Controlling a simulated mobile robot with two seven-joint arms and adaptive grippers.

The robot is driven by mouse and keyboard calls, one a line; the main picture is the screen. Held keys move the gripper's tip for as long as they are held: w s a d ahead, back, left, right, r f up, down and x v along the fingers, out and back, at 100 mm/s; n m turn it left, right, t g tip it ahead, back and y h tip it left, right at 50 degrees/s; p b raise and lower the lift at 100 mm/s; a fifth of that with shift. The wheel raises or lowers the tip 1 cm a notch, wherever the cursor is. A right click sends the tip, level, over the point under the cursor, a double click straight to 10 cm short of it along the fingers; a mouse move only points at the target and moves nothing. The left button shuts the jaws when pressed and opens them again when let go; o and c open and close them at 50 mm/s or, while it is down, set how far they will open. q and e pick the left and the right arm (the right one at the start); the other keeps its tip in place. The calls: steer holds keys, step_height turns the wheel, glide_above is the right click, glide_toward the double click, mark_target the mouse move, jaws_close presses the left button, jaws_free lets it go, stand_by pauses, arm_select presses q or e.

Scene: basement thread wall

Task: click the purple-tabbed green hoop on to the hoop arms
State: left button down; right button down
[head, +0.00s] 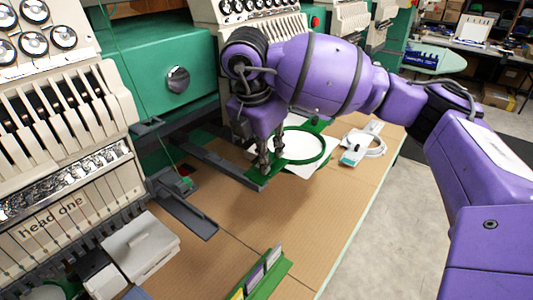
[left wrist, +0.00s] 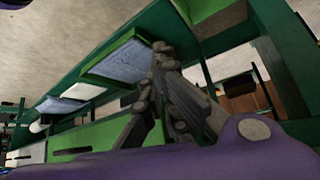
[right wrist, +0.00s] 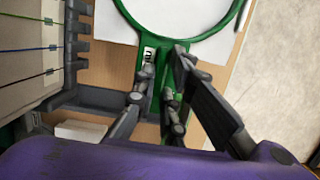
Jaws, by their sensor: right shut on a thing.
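The green hoop (head: 323,155) is a round ring with a flat green bracket, held over a white sheet at the machine's right side. It also shows at the top of the right wrist view (right wrist: 128,12), its bracket bearing a white label. My right gripper (head: 267,158) points down and is shut on the bracket. A dark grey hoop arm (head: 225,165) reaches out beside the bracket; whether they touch I cannot tell. A grey bar also runs left of the bracket in the right wrist view (right wrist: 88,105). I see no purple tab. My left gripper (left wrist: 155,75) looks shut and empty.
The embroidery machine (head: 60,130) fills the left. A green rack with cards (head: 270,280) stands at the front. Grey boxes (head: 140,245) sit front left. The middle tabletop is clear.

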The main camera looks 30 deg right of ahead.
steer(key=shift+a+f, duration=0.1)
steer(key=shift+a, duration=0.05)
steer(key=c, duration=1.7)
jaws_free()
steer(key=shift+s, duration=0.1)
steer(key=shift+c, duration=0.2)
steer(key=v, duration=1.2)
